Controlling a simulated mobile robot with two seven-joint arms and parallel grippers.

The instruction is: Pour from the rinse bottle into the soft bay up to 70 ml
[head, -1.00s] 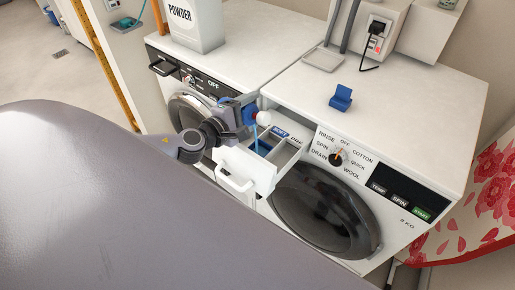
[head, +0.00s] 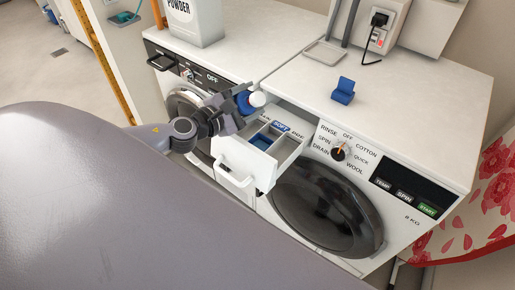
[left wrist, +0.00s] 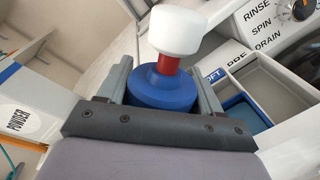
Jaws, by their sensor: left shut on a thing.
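My left gripper (head: 222,113) is shut on the rinse bottle (head: 244,103), a blue bottle with a red neck and a white cap. The bottle is in front of the left washer, up and left of the open drawer (head: 228,158). In the left wrist view the blue bottle (left wrist: 160,92) sits between the fingers of my left gripper (left wrist: 165,88), its white cap pointing away. The soft bay (head: 262,141) has a blue SOFT label and blue in its bottom. It also shows in the left wrist view (left wrist: 243,108). No stream is visible. My right gripper is out of view.
A white POWDER container (head: 194,22) stands on the left washer. A small blue part (head: 343,91) lies on the right washer's top (head: 410,105). The dial (head: 340,151) is right of the drawer. Another drawer bay lies right of the soft bay.

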